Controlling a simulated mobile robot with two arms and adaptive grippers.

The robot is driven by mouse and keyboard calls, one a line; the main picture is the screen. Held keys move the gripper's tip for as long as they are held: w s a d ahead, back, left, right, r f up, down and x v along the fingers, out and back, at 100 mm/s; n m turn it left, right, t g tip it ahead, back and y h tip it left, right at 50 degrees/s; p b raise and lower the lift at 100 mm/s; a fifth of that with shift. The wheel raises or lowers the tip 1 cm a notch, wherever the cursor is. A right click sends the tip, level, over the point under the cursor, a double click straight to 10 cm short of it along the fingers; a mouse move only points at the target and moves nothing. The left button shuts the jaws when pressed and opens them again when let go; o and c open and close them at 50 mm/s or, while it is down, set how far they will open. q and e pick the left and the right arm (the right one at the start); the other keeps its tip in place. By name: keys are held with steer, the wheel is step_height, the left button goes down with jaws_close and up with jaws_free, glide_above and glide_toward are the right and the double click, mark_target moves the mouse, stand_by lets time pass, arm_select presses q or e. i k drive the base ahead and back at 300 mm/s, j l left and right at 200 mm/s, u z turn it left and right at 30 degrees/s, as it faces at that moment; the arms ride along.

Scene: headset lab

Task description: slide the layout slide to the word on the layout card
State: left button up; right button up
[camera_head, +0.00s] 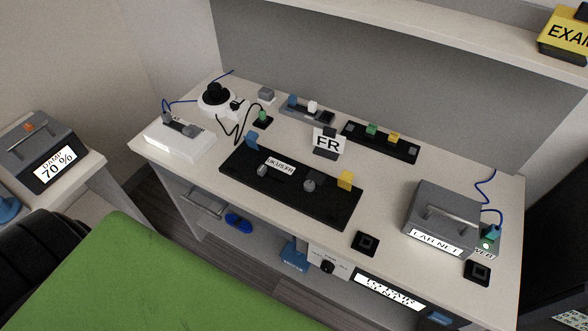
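The layout card (328,142) is a small white upright card reading "FR" in a dark holder behind the black panel. The black panel (232,172) lies on the desk with a white label (280,165) that seems to read "UK US FR". The layout slide appears to be the small grey knob (262,170) just in front of the label's left end, nearest the "UK" side. A grey round knob (309,185), a blue piece (252,140) and a yellow block (345,181) are also on the panel. Neither of my grippers is in view.
A grey lidded box (440,215) stands at the desk's right, with black pads (366,243) near the front edge. A white box (180,138) and a round white base (214,98) are at left. A shelf (430,38) overhangs the back. A green surface (150,275) fills the foreground.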

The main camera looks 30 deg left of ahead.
mark_target(262, 169)
steer(key=j+u, duration=0.15)
steer(key=u, duration=0.3)
steer(key=j+u, duration=0.15)
steer(key=u, duration=0.35)
steer(key=k, duration=0.05)
